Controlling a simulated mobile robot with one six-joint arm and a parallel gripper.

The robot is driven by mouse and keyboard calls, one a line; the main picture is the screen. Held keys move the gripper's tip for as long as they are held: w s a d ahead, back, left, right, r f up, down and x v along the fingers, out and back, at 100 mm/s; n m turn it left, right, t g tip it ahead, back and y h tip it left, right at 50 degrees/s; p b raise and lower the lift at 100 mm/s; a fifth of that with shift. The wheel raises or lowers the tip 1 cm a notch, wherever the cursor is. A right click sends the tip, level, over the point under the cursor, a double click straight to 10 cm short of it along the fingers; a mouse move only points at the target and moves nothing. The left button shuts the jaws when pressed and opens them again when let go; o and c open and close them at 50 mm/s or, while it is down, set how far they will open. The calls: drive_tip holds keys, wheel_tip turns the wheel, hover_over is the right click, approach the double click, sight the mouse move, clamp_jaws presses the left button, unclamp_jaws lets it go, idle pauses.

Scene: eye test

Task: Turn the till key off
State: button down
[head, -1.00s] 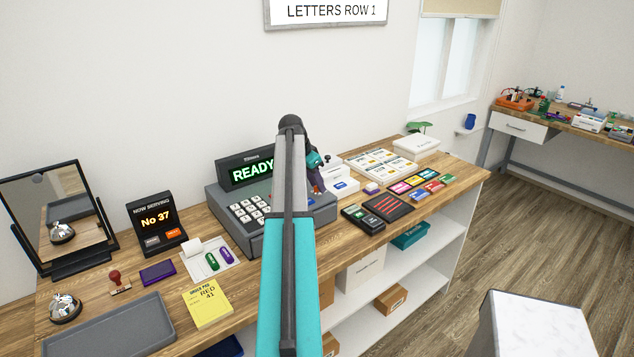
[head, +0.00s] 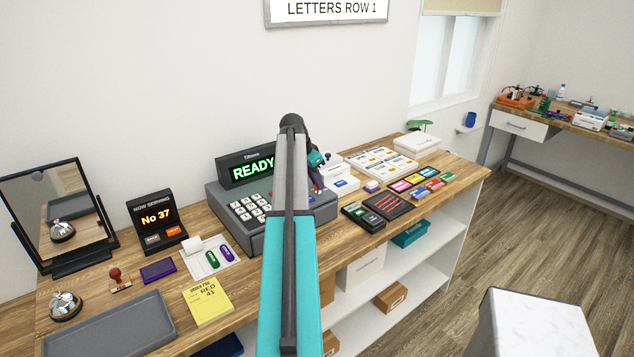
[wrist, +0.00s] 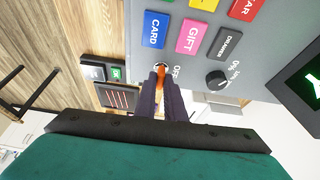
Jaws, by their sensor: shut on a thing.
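The grey till (head: 232,217) stands on the counter, and its display (head: 252,171) reads READY in green. In the wrist view an orange till key (wrist: 160,68) sticks out at the edge of the till's panel (wrist: 197,68), beside the printed word OFF. My gripper (wrist: 161,82) is shut on the key, with its dark fingers close together over it. The fingers hide part of the key and its lock, so I cannot tell its exact angle. In the head view my arm covers the key side of the till.
A black knob (wrist: 217,79) sits close to the right of my fingers, with coloured CARD (wrist: 155,27) and GIFT (wrist: 193,37) buttons nearby. A card terminal (head: 363,217) and a dark tray (head: 388,205) lie on the counter right of the till.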

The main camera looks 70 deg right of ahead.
drive_tip(key=shift+s, duration=0.1)
drive_tip(key=n+t+b, duration=0.1)
drive_tip(key=n, duration=0.2)
drive_tip(key=shift+s+a+n, duration=0.1)
drive_tip(key=shift+s+n, duration=0.05)
drive_tip(key=shift+n, duration=0.15)
drive_tip(key=n+t, duration=0.1)
drive_tip(key=n, duration=0.1)
drive_tip(key=n+t+b, duration=0.1)
drive_tip(key=n, duration=0.2)
drive_tip(key=shift+s, duration=0.2)
drive_tip(key=n+t, duration=0.1)
drive_tip(key=n, duration=0.4)
drive_tip(key=shift+s+t, duration=0.1)
drive_tip(key=shift+t, duration=0.3)
drive_tip(key=shift+s+d+n+t+y+b, duration=0.1)
drive_tip(key=shift+n+t+y+b, duration=0.2)
drive_tip(key=shift+n, duration=0.7)
drive_tip(key=shift+d+n+t+y+b, duration=0.1)
drive_tip(key=shift+n+t+y+b, duration=0.25)
drive_tip(key=shift+n, duration=0.65)
drive_tip(key=shift+f, duration=0.1)
drive_tip(key=c, duration=1.8)
unclamp_jaws()
drive_tip(key=shift+s, duration=0.1)
drive_tip(key=shift+c, duration=0.2)
